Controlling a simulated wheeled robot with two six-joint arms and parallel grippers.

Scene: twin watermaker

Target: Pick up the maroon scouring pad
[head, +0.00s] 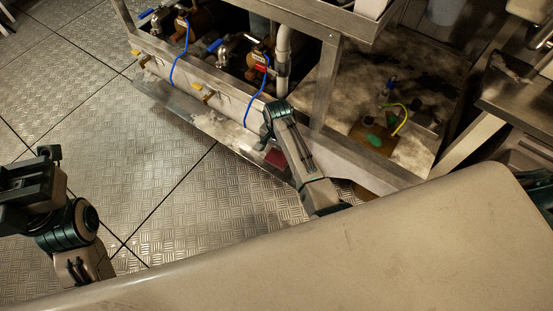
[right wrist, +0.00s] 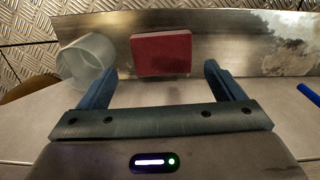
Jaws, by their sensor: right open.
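The maroon scouring pad (right wrist: 161,53) lies on a metal ledge, seen in the right wrist view just beyond the space between my right fingertips. It also shows in the head view (head: 276,158), partly covered by my right arm. My right gripper (right wrist: 155,72) is open and empty, with its two blue-grey fingers spread wider than the pad. In the head view my right gripper (head: 268,127) is over the ledge and its fingers are mostly hidden. My left gripper (head: 22,190) is at the left edge, far from the pad; its jaws are not clear.
The metal ledge (head: 190,112) runs along the machine frame, with valves, blue cables and a pale pipe (head: 283,60) above. Open checker-plate floor (head: 165,205) lies left.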

